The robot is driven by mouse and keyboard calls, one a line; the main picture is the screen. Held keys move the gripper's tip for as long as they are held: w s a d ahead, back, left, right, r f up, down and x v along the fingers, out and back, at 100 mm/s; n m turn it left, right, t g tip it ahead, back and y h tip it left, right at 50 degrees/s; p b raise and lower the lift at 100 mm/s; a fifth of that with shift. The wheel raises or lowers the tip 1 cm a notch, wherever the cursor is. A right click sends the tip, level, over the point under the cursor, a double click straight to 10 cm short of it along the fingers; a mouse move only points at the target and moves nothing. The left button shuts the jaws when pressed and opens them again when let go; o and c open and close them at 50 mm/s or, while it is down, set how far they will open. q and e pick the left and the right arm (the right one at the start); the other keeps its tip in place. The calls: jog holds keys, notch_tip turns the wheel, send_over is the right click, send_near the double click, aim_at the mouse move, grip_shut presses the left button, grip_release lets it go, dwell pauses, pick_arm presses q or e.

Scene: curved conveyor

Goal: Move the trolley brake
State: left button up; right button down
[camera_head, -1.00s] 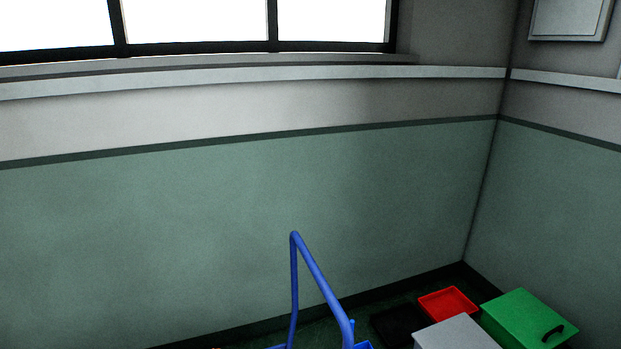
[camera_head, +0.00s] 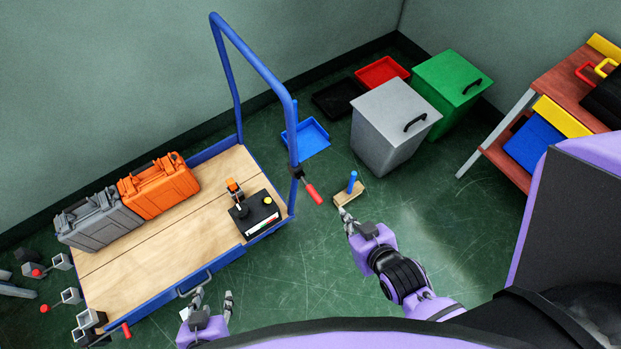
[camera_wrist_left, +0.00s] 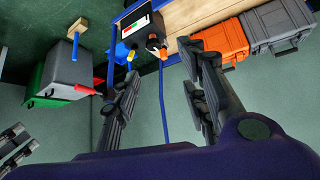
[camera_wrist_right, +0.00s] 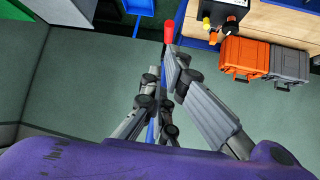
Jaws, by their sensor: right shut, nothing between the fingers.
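The blue-framed trolley (camera_head: 180,290) with a wooden deck stands at left in the head view. A red-handled lever (camera_head: 312,192), apparently the brake, sits at the near post of its tall blue handle. The lever's red grip also shows in the left wrist view (camera_wrist_left: 86,64) and in the right wrist view (camera_wrist_right: 169,31), close to the right fingertips in that picture. My right gripper (camera_head: 345,214) is shut and empty, to the lower right of the lever; contact is not visible. My left gripper (camera_head: 213,299) is open and empty by the trolley's near side.
A grey case (camera_head: 98,222), an orange case (camera_head: 158,188) and a black box (camera_head: 255,214) sit on the deck. A wooden block with a blue peg (camera_head: 349,192), a grey bin (camera_head: 385,130) and a green bin (camera_head: 450,80) stand right of the trolley.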

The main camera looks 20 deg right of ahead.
jog(key=w+a+f+n+g+y+b, duration=0.1)
jog(key=w+a+n+y+b, duration=0.15)
jog(key=w, duration=0.55)
jog(key=w+a+f+n+g+y+b, duration=0.15)
jog(key=w+a+n, duration=0.25)
jog(key=w, duration=0.4)
jog(key=w+d+f+n+g+b, duration=0.2)
jog(key=w+d+f+n+g, duration=0.1)
jog(key=w+d+n, duration=0.15)
pick_arm(q)
notch_tip(320, 180, down, 6)
jog(key=s+a, duration=0.1)
jog(key=s, duration=0.1)
jog(key=shift+s+r, duration=0.15)
jog(key=shift+s, duration=0.15)
pick_arm(e)
jog(key=s+g, duration=0.1)
jog(key=s+d+f+n+g, duration=0.1)
jog(key=s, duration=0.1)
jog(key=s+d+g, duration=0.1)
jog(key=shift+s+d+f, duration=0.1)
jog(key=shift+s+f, duration=0.25)
jog(key=shift+f, duration=0.05)
pick_arm(q)
jog(key=shift+s, duration=0.2)
pick_arm(e)
jog(key=shift+f, duration=0.15)
